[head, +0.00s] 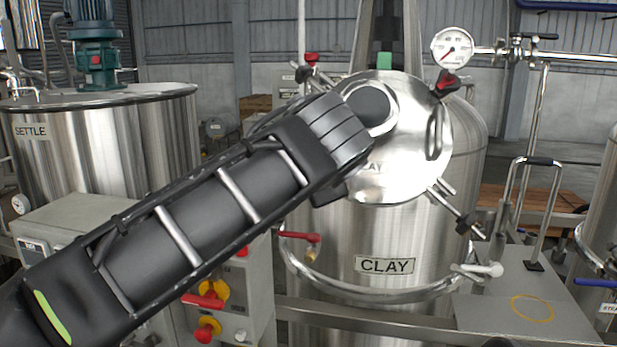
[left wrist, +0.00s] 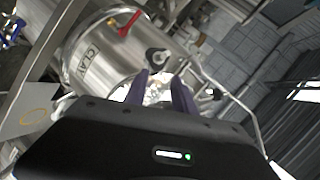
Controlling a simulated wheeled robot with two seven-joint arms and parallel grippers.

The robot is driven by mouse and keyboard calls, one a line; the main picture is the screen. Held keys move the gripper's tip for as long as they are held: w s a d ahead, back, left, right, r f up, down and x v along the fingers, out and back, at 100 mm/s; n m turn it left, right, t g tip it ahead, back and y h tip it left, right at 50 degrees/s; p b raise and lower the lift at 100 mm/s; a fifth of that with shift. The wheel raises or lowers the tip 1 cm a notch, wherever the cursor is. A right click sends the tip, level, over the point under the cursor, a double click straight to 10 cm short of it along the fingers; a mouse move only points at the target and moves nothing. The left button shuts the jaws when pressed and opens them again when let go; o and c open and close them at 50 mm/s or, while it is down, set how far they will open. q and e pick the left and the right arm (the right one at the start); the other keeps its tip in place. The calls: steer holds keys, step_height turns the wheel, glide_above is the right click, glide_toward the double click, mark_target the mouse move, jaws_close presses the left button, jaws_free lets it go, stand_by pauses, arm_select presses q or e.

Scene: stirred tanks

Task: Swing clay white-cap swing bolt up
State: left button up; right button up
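The clay tank (head: 340,240) stands right of centre in the head view with its round steel lid (head: 408,120). My left arm crosses in front, and its wrist covers the lid's left side, so the fingers are hidden there. In the left wrist view my left gripper (left wrist: 162,90) has two fingers apart, with a bright, unclear patch between them. A dark round knob (left wrist: 157,57) lies just beyond the fingers. A bolt with a black cap (head: 466,224) sticks out at the lid's lower right. My right gripper is not in view.
Red-capped fittings (head: 447,82) and (head: 312,59) sit at the lid's upper edge. A pressure gauge (head: 452,48) and pipe are upper right. The settle tank (head: 110,140) stands left.

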arm_select(q)
steer(key=shift+v, duration=1.7)
